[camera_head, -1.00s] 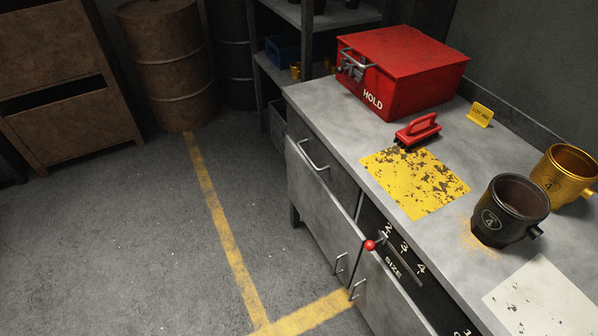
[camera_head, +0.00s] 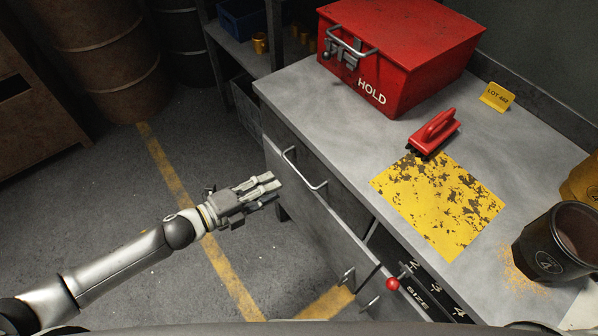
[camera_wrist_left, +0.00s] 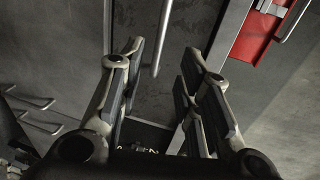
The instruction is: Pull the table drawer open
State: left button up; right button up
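The grey metal table (camera_head: 345,110) has a drawer (camera_head: 345,185) under its top, near the left corner. In the left wrist view the handle (camera_wrist_left: 163,38) shows as a light bar beyond the open fingers (camera_wrist_left: 160,75). My right gripper is not in view.
On the table are a red HOLD box (camera_head: 400,55), a red brush (camera_head: 434,132), a yellow worn sheet (camera_head: 440,205) and a dark mug (camera_head: 560,245). A red-knobbed lever (camera_head: 392,284) and lower handles (camera_head: 346,276) stick out below. The floor at left is open.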

aim_at(299, 172)
pick_arm(q)
jog(key=x, duration=1)
jog(key=shift+w+p, duration=0.1)
jog(key=shift+p, duration=0.2)
grip_shut()
